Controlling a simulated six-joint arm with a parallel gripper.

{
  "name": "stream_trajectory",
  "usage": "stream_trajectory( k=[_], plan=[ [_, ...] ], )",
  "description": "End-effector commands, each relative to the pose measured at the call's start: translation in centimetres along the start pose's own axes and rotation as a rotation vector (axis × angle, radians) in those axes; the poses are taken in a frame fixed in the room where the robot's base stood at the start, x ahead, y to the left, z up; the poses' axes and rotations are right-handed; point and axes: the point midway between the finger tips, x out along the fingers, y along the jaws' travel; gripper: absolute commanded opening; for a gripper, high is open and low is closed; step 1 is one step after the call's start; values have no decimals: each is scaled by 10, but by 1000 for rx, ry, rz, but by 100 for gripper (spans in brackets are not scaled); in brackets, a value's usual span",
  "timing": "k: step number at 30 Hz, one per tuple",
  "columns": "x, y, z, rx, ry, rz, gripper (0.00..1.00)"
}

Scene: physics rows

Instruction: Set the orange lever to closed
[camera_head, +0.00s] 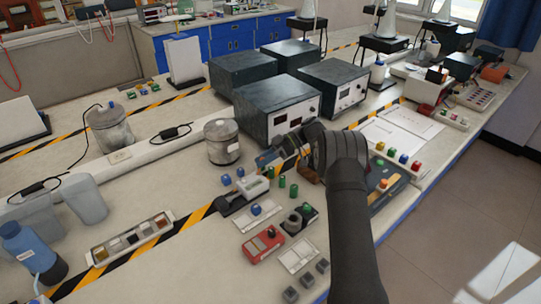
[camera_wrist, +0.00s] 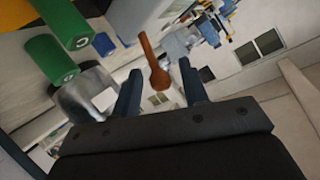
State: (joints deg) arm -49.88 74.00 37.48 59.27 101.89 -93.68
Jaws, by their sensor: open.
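The orange lever (camera_wrist: 154,64) shows in the wrist view as a slim orange-brown handle with a rounder near end. It appears between the two fingers of my gripper (camera_wrist: 160,85), which are apart with a gap on both sides of it. I cannot tell how deep it lies between them or whether anything touches. In the head view my gripper (camera_head: 268,160) is over the bench, right of a metal canister, and my arm hides part of what is behind it. I cannot make out the lever surely there, nor read its setting.
Dark instrument boxes (camera_head: 278,107) stand behind my gripper. A metal canister (camera_head: 222,142) is to its left. Small green cylinders (camera_head: 293,190), a red box (camera_head: 262,244) and a dark panel (camera_head: 390,190) are close by.

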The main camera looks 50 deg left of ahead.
Motion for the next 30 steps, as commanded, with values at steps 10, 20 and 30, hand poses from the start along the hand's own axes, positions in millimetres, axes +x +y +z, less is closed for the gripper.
stream_trajectory(
  k=[10, 20, 30],
  plan=[
    [-65, 1, 1, -1, 1, 4, 40],
    [-108, 0, 1, -1, 2, 3, 40],
    [-117, 0, 0, 0, 1, 4, 40]
  ],
)
